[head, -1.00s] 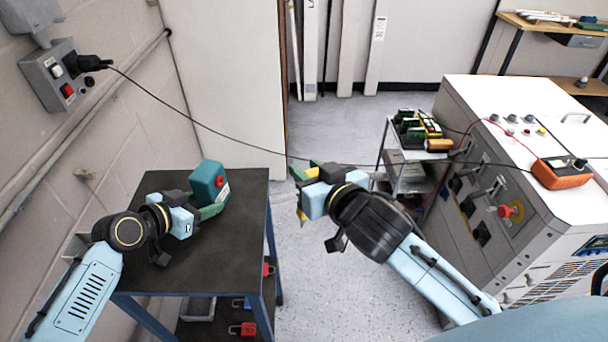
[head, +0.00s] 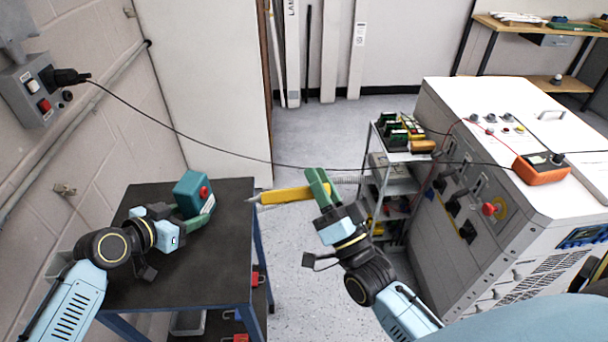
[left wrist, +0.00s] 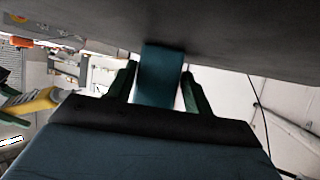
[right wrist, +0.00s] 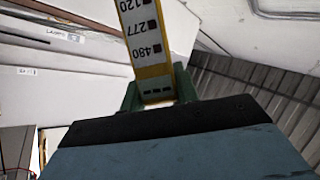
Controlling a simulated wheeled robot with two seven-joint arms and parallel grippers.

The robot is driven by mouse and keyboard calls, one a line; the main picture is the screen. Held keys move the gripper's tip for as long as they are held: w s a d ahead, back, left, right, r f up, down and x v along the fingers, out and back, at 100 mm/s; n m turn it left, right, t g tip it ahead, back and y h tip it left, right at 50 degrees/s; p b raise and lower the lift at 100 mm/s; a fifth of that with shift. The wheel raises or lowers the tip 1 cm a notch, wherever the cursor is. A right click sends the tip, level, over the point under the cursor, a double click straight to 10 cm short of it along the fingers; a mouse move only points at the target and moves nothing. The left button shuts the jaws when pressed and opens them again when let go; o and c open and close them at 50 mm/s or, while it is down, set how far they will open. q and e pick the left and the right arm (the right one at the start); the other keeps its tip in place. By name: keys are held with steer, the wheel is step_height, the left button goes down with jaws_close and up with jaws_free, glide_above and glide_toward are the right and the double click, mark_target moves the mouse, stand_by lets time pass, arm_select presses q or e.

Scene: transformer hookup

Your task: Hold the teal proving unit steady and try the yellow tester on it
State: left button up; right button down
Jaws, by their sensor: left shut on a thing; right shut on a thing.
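The teal proving unit (head: 192,191), with a red button on its side, stands on the dark top of the blue-legged table (head: 225,260). My left gripper (head: 204,214) is shut on it, and the left wrist view shows the unit (left wrist: 160,75) between the green fingers. The yellow tester (head: 290,195) is held roughly level by my right gripper (head: 322,190). Its grey tip points left, near the table's right edge and apart from the proving unit. In the right wrist view the tester (right wrist: 147,40) shows voltage markings between the fingers.
A thin black cable (head: 180,128) runs from the wall socket (head: 40,90) across behind the table toward the right. A trolley (head: 385,165) and a white cabinet (head: 500,130) with an orange meter (head: 541,168) stand right. Floor lies between table and trolley.

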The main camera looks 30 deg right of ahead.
steer(key=shift+w+a, duration=1.25)
steer(key=shift+a, duration=0.2)
steer(key=shift+w+a, duration=1.2)
steer(key=shift+a, duration=0.2)
steer(key=shift+w+a, duration=0.4)
steer(key=shift+s+d, duration=1.15)
steer(key=shift+d, duration=0.2)
steer(key=shift+s+d, duration=1.15)
steer(key=shift+d, duration=0.15)
arm_select(q)
steer(key=o, duration=0.8)
